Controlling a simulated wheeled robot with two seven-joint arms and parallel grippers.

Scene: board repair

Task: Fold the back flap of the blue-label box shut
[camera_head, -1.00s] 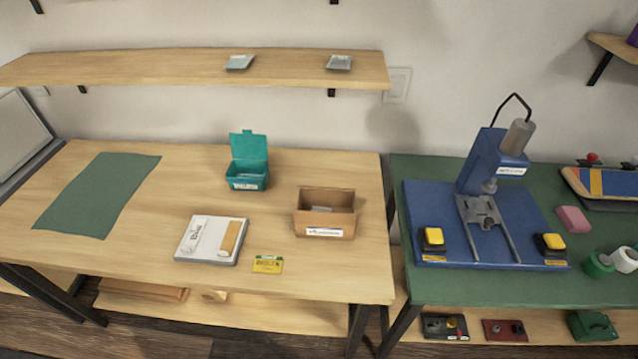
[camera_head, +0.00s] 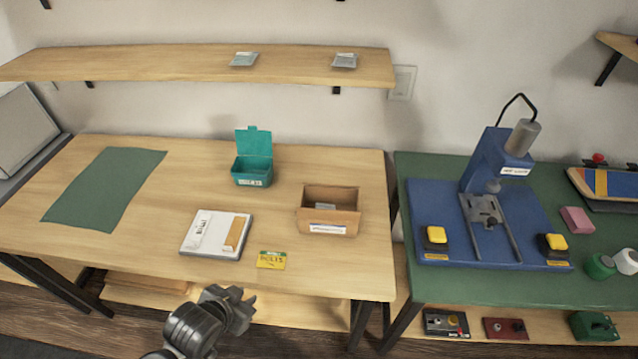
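The brown cardboard box (camera_head: 343,222) stands on the wooden table, right of the middle, with a white label with bluish print (camera_head: 328,229) on its front. Its top is open and a small grey item (camera_head: 325,206) shows inside. The back panel (camera_head: 331,193) stands up at the rear; I cannot tell flap from wall there. My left gripper (camera_head: 245,299) is at the bottom, in front of the table's front edge, well left of and nearer than the box. It touches nothing that I can see, and its finger gap is unclear. My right gripper is not in view.
A teal bin (camera_head: 251,174) with its lid up stands behind left of the box. A white case (camera_head: 206,233) and a yellow card (camera_head: 272,260) lie in front left. A shelf (camera_head: 200,65) hangs above. A blue press (camera_head: 495,160) stands on the green bench at right.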

